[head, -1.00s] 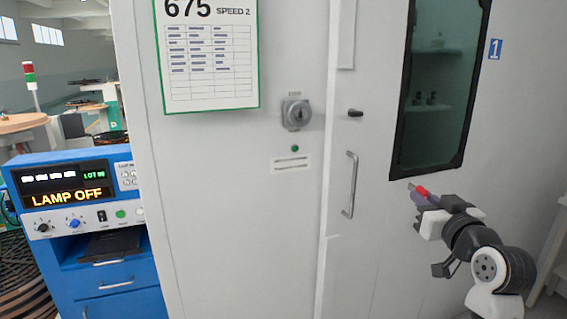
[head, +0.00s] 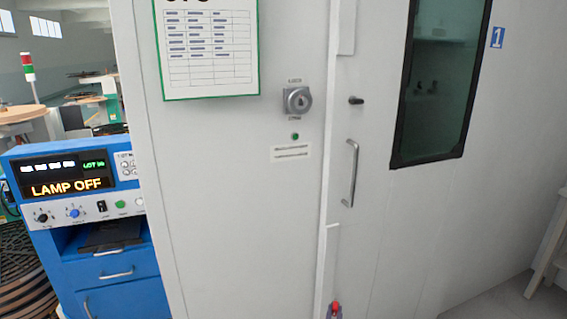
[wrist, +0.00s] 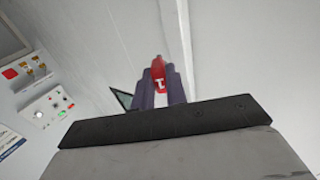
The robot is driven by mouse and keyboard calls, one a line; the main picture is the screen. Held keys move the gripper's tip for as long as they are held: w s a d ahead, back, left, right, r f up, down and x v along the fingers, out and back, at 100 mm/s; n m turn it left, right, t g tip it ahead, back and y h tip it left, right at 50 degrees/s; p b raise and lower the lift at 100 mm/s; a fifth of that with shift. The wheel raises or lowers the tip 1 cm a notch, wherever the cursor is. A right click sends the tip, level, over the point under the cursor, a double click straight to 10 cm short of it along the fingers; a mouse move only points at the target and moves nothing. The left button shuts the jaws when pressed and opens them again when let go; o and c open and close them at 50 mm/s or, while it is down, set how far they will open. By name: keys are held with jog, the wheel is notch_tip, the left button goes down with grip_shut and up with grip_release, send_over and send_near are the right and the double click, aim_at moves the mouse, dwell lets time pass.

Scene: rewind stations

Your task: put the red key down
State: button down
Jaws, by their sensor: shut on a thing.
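The red key (wrist: 158,70) is in the middle of the wrist view, with a white mark on its red head. My gripper (wrist: 160,88) is shut on it, a dark finger on each side. In the head view only the top of the red key (head: 335,306) shows at the bottom edge, in front of the white cabinet. The rest of the gripper and arm is cut off there. The key is held up, and I cannot tell how far it is from any surface.
The white cabinet has a key switch (head: 297,101), a door handle (head: 351,173) and a dark window (head: 440,85). A blue console (head: 90,225) reading LAMP OFF stands left. The wrist view shows a panel (wrist: 40,100) with a red square, brass-coloured parts and lit buttons. A pale stand (head: 548,250) is far right.

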jog(key=s+a+f+n+y, duration=0.2)
jog(key=s+a+f+y, duration=0.2)
jog(key=s+a+f, duration=0.5)
jog(key=a+f, duration=0.5)
jog(key=shift+s+a+n+b, duration=0.25)
jog(key=shift+s+n+b, duration=0.05)
jog(key=shift+s, duration=0.1)
jog(key=shift+d+f, duration=0.1)
